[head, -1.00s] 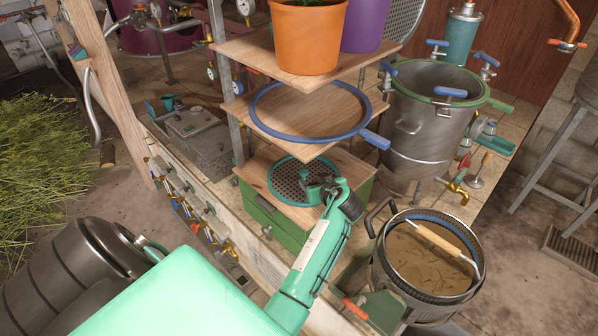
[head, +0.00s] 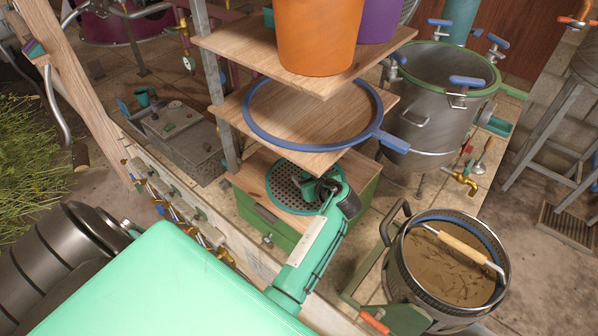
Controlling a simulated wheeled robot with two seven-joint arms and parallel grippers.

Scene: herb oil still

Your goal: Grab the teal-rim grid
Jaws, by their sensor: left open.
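The teal-rim grid (head: 287,188) is a round, dark perforated plate with a teal rim. It lies flat on the wooden top of a green drawer cabinet, below a wooden shelf. My left gripper (head: 315,188) is at the grid's right side, over its rim, and hides part of it. The jaws are open, with a dark part of the gripper showing; whether they touch the grid I cannot tell. My right gripper is not in view.
Just above, a shelf (head: 262,122) holds a blue ring with a handle (head: 374,133). A higher shelf holds an orange pot (head: 318,35) and a purple pot. A metal post (head: 222,110) stands left of the grid. A pot of brown liquid (head: 447,265) stands at the lower right.

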